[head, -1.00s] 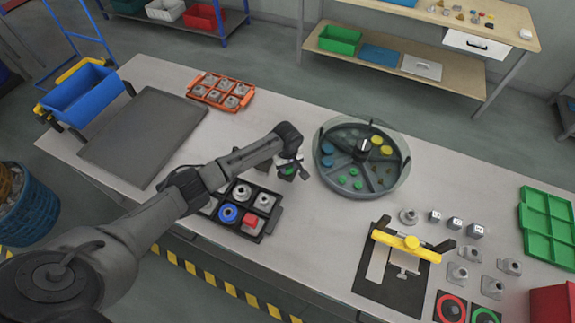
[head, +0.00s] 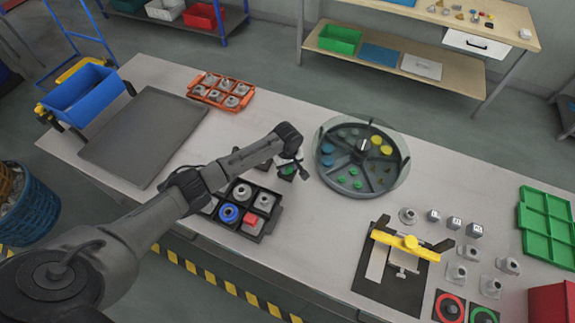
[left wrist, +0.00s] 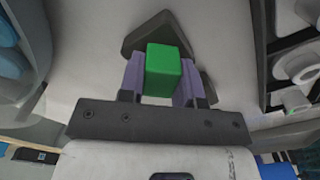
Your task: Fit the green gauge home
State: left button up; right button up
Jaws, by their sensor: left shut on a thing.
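The green gauge (left wrist: 163,72) is a small green block between the two purple-grey fingers of my left gripper (left wrist: 160,82) in the left wrist view. The gripper is shut on it. A dark grey angular piece (left wrist: 150,32) shows behind the block; I cannot tell whether the block touches it. In the head view my left gripper (head: 292,168) is low over the table, between the black compartment tray (head: 262,237) and the round tank (head: 322,183). There the gauge is mostly hidden by the gripper. My right gripper is not in view.
The black tray holds grey parts, a blue ring (head: 228,213) and a red block (head: 250,219). The tank holds coloured discs. A black plate with a yellow bar (head: 385,238) and loose metal parts lie at right. An orange tray (head: 212,100) stands behind. The front middle is clear.

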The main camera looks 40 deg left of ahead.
pick_arm(q)
jog(key=o, duration=1)
notch_tip(320, 180, up, 14)
jog(key=shift+p, duration=0.45)
jog(key=shift+f, duration=0.1)
dwell(0.3)
